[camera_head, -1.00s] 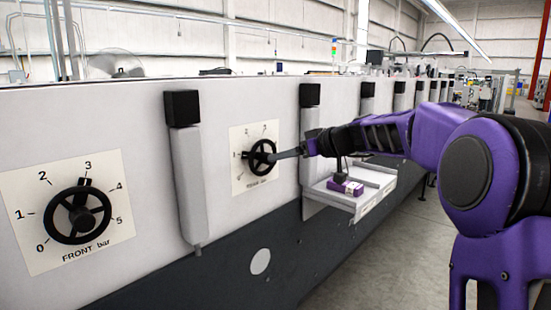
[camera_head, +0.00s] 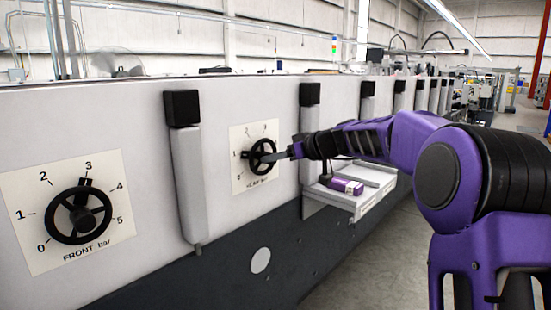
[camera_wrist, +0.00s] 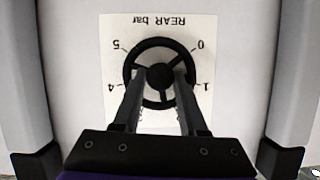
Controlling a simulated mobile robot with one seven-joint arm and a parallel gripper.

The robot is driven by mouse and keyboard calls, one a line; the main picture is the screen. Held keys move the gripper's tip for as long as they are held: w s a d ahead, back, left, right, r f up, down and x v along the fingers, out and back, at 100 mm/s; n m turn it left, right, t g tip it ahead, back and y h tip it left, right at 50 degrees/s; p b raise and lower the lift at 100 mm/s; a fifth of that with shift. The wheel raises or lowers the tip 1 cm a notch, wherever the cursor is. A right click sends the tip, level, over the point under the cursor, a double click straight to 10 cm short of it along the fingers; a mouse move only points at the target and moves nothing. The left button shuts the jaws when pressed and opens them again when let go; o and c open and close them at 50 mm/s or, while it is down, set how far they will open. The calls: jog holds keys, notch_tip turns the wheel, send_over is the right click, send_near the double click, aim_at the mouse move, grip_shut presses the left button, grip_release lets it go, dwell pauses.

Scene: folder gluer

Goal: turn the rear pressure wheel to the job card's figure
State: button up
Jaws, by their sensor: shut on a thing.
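The rear pressure wheel (camera_head: 262,155) is a black spoked handwheel on a white plate with a scale. In the wrist view the wheel (camera_wrist: 133,50) shows upside down under the words REAR bar, with 5 and 4 at left and 0 and 1 at right. My gripper (camera_head: 273,157) reaches it from the right. In the wrist view its two fingers (camera_wrist: 159,76) lie over the lower part of the wheel, shut on it around the hub area. No job card can be read.
Grey upright posts with black tops (camera_head: 182,108) flank the plates.

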grip_shut()
jog(key=m+g+y+p, duration=0.1)
jog(key=m+y, duration=0.1)
jog(key=m, duration=0.3)
jog(key=m+g+y, duration=0.1)
jog(key=m+y, duration=0.1)
jog(key=m, duration=0.3)
jog(key=f+m+y+p, duration=0.1)
jog(key=m+y, duration=0.2)
jog(key=m, duration=0.2)
jog(key=shift+w+d+g+p, duration=0.25)
jog(key=shift+w+g+p, duration=0.05)
jog(key=shift+g+p, duration=0.1)
jog(key=shift+m, duration=0.4)
dwell(0.4)
jog(key=o, duration=1.1)
grip_release()
